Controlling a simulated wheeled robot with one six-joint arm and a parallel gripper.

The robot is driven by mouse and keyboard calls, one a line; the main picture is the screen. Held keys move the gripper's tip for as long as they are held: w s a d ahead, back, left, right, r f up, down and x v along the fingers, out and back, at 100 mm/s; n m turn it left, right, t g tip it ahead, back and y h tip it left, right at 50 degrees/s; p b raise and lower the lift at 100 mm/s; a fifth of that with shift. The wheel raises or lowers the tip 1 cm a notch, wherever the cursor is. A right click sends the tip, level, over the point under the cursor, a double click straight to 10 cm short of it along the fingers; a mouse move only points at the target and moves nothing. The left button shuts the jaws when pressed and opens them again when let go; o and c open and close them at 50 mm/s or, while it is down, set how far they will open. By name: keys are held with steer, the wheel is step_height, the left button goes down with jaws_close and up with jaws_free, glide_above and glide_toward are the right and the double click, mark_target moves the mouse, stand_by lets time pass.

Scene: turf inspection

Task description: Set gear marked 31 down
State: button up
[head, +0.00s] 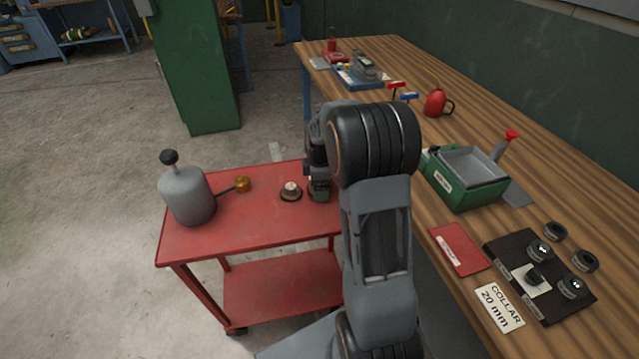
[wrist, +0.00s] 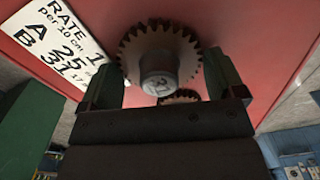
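A brown toothed gear (wrist: 135,46) with a grey hub sits between the two green fingers of my gripper (wrist: 168,90) in the wrist view. The hub face has a small dark mark, too blurred to read surely as 31. In the head view my gripper (head: 319,182) is low over the right part of the red cart top (head: 240,223), and the held gear is not clearly visible. Whether it touches the cart I cannot tell.
Another gear with a pale hub (head: 290,191) rests on the cart just left of my gripper; a gear (wrist: 180,97) shows beyond the held one. A grey canister (head: 190,197) stands at the cart's left. A rate card (wrist: 62,38) lies on red. The cart's front middle is clear.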

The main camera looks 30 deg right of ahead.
steer(key=shift+o, duration=0.9)
step_height(320, 180, up, 12)
steer(key=p, duration=0.1)
steer(key=s+a+m+t, duration=0.1)
steer(key=s+a+m, duration=0.5)
steer(key=s, duration=0.3)
steer(key=s+a+m+t, duration=0.2)
steer(key=s+a+m, duration=0.4)
steer(key=s, duration=0.3)
steer(key=shift+a+f+m, duration=0.35)
steer(key=shift+m, duration=0.25)
steer(key=shift+r+p, duration=0.1)
steer(key=shift+p, duration=0.2)
